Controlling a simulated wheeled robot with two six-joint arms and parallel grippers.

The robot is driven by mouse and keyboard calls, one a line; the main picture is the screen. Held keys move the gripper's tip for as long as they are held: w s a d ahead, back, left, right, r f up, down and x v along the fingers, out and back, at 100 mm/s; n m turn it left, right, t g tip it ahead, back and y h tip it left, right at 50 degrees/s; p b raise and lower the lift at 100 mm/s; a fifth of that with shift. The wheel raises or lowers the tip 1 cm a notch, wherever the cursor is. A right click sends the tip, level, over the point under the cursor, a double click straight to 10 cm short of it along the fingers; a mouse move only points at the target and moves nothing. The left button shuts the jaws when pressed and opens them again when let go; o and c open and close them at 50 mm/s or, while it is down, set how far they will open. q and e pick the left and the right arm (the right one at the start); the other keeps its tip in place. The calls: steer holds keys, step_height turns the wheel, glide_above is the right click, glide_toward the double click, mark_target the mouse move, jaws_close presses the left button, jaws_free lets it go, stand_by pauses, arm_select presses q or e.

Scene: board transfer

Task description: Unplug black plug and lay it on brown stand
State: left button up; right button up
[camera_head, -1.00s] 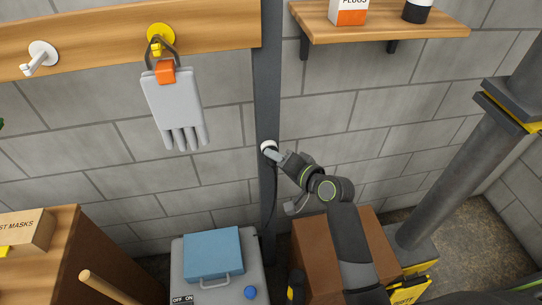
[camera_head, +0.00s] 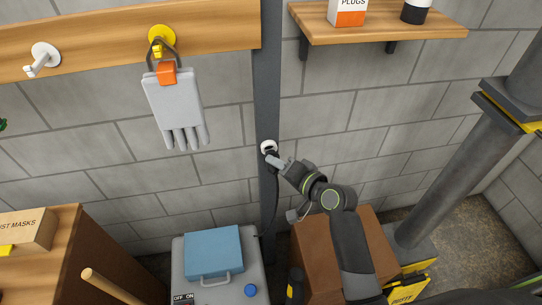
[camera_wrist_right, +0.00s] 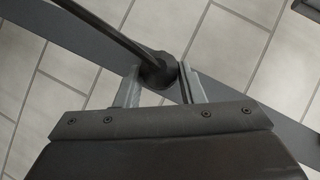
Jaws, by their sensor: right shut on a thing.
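My right gripper (camera_head: 273,161) is just below and right of the white round socket (camera_head: 268,146) on the dark post. In the right wrist view, the gripper (camera_wrist_right: 158,92) is shut on the black plug (camera_wrist_right: 158,72), which sits between its fingers. The plug's black cord (camera_head: 275,200) hangs down along the post toward the grey machine. The socket's dark face shows above the gripper, and the plug looks drawn away from it. The brown stand (camera_head: 325,255) is below, partly hidden by my right arm. My left gripper is not in view.
The grey machine (camera_head: 257,275) with a blue lid stands left of the brown stand. A wooden shelf (camera_head: 430,27) is above right. A grey glove (camera_head: 175,108) hangs at upper left. A thick grey column (camera_head: 455,165) stands at right.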

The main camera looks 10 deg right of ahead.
mark_target(276, 173)
steer(key=shift+s, duration=0.1)
steer(key=shift+s+p, duration=0.55)
steer(key=shift+s, duration=1.6)
steer(key=shift+d, duration=0.1)
steer(key=shift+s+d+r, duration=0.15)
steer(key=shift+d+r, duration=0.05)
steer(key=shift+d, duration=0.15)
steer(key=s+d+r+b, duration=0.3)
steer(key=s+d+r, duration=0.3)
steer(key=s+r, duration=0.2)
steer(key=shift+d+r, duration=0.3)
steer(key=shift+r, duration=0.15)
